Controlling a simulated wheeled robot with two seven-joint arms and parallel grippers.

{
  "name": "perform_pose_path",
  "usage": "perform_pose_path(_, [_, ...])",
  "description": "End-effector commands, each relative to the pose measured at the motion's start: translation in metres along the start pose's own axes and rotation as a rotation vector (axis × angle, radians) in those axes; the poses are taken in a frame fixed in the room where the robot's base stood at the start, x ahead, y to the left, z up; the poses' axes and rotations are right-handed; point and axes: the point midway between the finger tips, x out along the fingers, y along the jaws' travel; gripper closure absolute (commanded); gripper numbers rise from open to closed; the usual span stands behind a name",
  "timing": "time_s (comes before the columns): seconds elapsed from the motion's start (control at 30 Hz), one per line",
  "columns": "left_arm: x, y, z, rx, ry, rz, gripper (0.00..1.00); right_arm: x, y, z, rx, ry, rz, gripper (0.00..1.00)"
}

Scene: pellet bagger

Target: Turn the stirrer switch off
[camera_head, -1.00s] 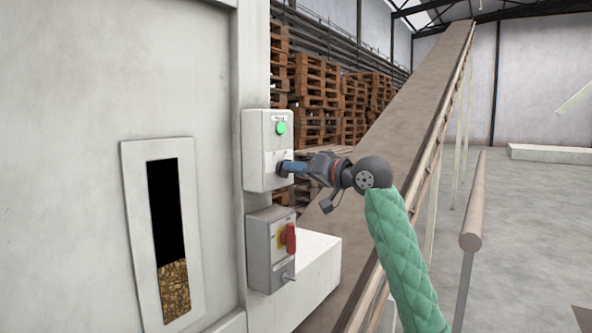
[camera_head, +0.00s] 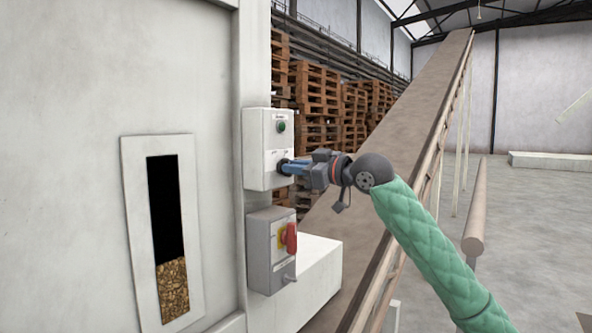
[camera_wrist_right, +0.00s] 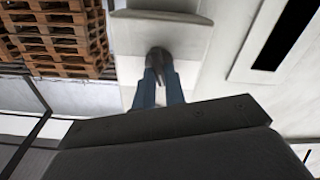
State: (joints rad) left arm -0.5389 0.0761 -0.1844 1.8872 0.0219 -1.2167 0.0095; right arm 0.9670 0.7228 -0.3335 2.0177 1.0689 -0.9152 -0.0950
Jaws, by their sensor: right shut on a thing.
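The stirrer switch box (camera_head: 258,150) is a white box on the machine's edge, with a round green lamp (camera_head: 281,126) that now looks dark. The switch knob (camera_head: 283,166) is below the lamp, mostly hidden by my fingers in the head view. My right gripper (camera_head: 287,167) comes in from the right with its blue fingers at the knob. In the right wrist view the dark knob (camera_wrist_right: 157,58) sits between the two blue fingertips, which are shut on it. My left gripper is not in view.
A grey box with a red rotary handle (camera_head: 291,238) on a yellow plate is just below. A sight window (camera_head: 172,285) with pellets is on the left. A sloping conveyor (camera_head: 410,120) and a post with a rail (camera_head: 474,230) stand to the right.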

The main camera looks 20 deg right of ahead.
Motion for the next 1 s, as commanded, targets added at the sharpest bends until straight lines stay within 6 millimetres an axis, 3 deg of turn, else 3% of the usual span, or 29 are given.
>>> perform_pose_path(0.4, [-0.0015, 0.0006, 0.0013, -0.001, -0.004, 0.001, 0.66, -0.0002, -0.0005, -0.0006, -0.2, 0.001, 0.001, 1.0])
perform_pose_path(0.97, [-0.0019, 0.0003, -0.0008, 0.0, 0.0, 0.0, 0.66, -0.0002, -0.0008, -0.0006, -0.232, 0.001, 0.001, 1.0])
perform_pose_path(1.0, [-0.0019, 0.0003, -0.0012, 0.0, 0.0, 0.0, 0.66, -0.0002, -0.0008, -0.0006, -0.231, 0.001, 0.001, 0.84])
